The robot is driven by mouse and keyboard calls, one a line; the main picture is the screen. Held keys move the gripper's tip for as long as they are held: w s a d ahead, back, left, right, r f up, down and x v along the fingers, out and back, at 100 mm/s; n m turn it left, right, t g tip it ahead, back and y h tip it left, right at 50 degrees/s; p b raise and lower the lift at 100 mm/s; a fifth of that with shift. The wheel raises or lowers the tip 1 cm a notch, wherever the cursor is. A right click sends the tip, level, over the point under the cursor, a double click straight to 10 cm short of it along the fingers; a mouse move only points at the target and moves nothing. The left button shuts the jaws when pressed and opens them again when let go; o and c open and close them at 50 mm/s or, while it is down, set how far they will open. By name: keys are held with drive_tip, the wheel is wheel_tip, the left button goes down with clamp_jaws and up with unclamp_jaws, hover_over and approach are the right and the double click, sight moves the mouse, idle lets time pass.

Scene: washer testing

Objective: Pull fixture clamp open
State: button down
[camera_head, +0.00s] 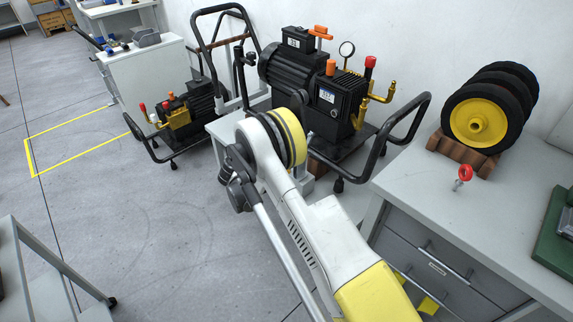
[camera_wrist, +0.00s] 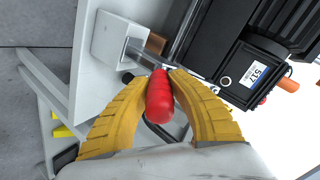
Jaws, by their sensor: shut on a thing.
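The fixture clamp's red handle (camera_wrist: 160,96) shows in the wrist view, lying between the two yellow fingers of my gripper (camera_wrist: 163,82). The fingers are shut on the handle, one on each side. A grey metal bar (camera_wrist: 140,52) runs from near the handle to a pale block (camera_wrist: 112,40) fixed on a light surface. In the head view my arm reaches toward the pump cart, and my gripper and the clamp handle are hidden behind my arm's wrist.
A black pump unit (camera_head: 335,100) stands on a cart with black handles, close beside my wrist. A smaller pump cart (camera_head: 180,118) is to its left. A grey workbench (camera_head: 460,215) with yellow-hubbed wheels (camera_head: 478,122) is at right. Open floor (camera_head: 150,220) lies at left.

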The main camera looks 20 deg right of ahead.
drive_tip(key=shift+s+a+f+t+h, duration=0.1)
drive_tip(key=shift+f+t+h, duration=0.15)
drive_tip(key=shift+f+h, duration=0.25)
drive_tip(key=shift+a+f+t+h, duration=0.1)
drive_tip(key=shift+f+t+h, duration=0.15)
drive_tip(key=shift+h, duration=0.45)
drive_tip(key=c, duration=1.2)
unclamp_jaws()
drive_tip(key=shift+f, duration=0.1)
drive_tip(key=shift+o, duration=0.2)
drive_tip(key=v, duration=1.2)
drive_tip(key=shift+f, duration=0.1)
